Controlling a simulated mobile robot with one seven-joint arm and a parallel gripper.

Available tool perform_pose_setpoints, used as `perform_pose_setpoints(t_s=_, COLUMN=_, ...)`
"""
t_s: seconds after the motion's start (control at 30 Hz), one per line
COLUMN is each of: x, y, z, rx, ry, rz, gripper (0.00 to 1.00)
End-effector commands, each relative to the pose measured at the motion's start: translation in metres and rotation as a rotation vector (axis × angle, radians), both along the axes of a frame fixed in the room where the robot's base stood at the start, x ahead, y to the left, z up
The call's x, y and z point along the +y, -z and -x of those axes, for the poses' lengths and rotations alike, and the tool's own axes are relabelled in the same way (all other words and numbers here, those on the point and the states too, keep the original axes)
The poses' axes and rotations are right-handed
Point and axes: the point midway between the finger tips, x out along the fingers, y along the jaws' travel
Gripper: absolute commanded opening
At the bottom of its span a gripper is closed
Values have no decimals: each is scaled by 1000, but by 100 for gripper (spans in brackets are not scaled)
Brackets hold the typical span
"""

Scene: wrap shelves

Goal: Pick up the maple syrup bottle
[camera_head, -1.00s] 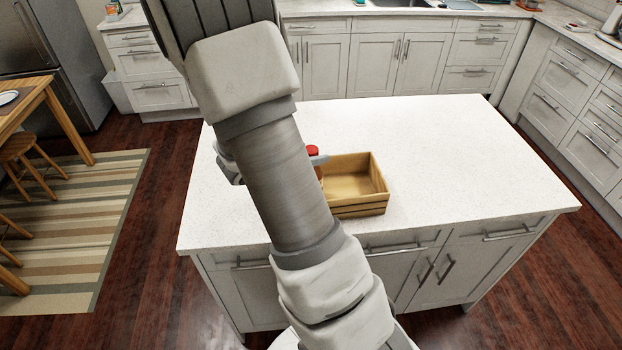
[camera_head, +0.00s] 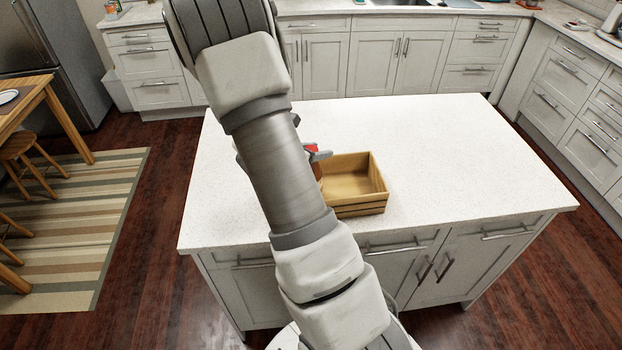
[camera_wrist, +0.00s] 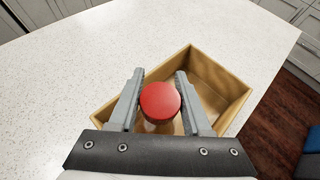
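The maple syrup bottle shows in the wrist view as a round red cap (camera_wrist: 160,101) with a little of its body below. It stands between the two fingers of my gripper (camera_wrist: 160,92), which are apart on either side of the cap with small gaps visible. In the head view the red cap (camera_head: 311,148) shows beside a grey fingertip, at the left end of the wooden crate (camera_head: 361,210). My arm hides most of the bottle and gripper there. The crate also shows in the wrist view (camera_wrist: 218,68); I cannot tell whether the bottle is inside it.
The crate sits on a white island countertop (camera_head: 450,150), which is clear to the right and behind. Cabinets with a sink line the back wall. A wooden table (camera_head: 30,100) and a striped rug (camera_head: 80,220) are at the left.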

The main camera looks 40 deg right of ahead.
Motion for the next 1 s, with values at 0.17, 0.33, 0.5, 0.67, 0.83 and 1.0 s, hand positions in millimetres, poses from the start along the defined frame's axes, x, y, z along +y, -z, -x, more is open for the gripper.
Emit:
perform_pose_setpoints(t_s=0.17, x=0, y=0, z=0, rx=0, ry=0, rz=0, gripper=15)
perform_pose_setpoints(t_s=0.33, x=0, y=0, z=0, rx=0, ry=0, rz=0, gripper=0)
perform_pose_setpoints(t_s=0.5, x=0, y=0, z=0, rx=0, ry=0, rz=0, gripper=0)
perform_pose_setpoints(t_s=0.67, x=0, y=0, z=0, rx=0, ry=0, rz=0, gripper=0)
perform_pose_setpoints(t_s=0.83, x=0, y=0, z=0, rx=0, ry=0, rz=0, gripper=0)
perform_pose_setpoints(t_s=1.0, x=0, y=0, z=0, rx=0, ry=0, rz=0, gripper=0)
